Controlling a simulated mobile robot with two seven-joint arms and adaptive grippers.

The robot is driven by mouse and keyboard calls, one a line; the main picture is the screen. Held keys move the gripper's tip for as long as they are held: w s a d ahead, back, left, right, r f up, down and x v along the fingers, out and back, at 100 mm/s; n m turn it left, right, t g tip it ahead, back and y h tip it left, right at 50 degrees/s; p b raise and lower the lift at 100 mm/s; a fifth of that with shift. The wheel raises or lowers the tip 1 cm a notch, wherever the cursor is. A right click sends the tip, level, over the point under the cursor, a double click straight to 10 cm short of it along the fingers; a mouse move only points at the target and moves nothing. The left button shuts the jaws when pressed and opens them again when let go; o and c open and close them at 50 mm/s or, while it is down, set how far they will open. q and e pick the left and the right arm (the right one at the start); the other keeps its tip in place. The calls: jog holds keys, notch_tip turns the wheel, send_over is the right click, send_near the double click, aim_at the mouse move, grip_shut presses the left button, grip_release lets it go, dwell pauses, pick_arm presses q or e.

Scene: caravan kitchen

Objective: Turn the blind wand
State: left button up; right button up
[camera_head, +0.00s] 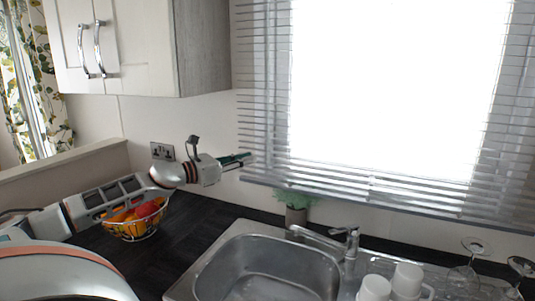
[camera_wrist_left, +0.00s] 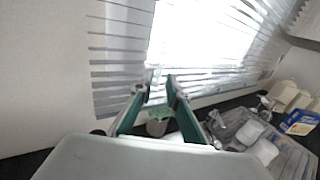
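The window blind (camera_head: 264,100) has grey horizontal slats and hangs over the bright window. My left gripper (camera_head: 250,159) is at the blind's lower left edge in the head view, pointing right. In the left wrist view, the blind (camera_wrist_left: 120,60) lies ahead and my left gripper (camera_wrist_left: 157,86) has its two green-lined fingers apart. A thin pale upright strip (camera_wrist_left: 155,76) shows between the fingertips; it may be the wand, but it is too faint to be sure. I cannot make out the wand in the head view. My right gripper is not in view.
A fruit basket (camera_head: 133,222) stands on the dark counter under my left arm. A potted plant (camera_head: 296,213) stands below the blind, behind the sink (camera_head: 268,268) and tap (camera_head: 330,240). White cups (camera_head: 407,281) and glasses (camera_head: 474,248) stand at right. A wall cupboard (camera_head: 140,45) hangs upper left.

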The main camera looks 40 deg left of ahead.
pick_arm(q)
jog(key=p+x, duration=0.1)
jog(key=x, duration=0.6)
jog(key=shift+p, duration=0.3)
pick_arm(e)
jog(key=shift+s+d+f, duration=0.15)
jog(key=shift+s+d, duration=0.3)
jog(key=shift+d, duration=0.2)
pick_arm(q)
jog(key=shift+w, duration=0.15)
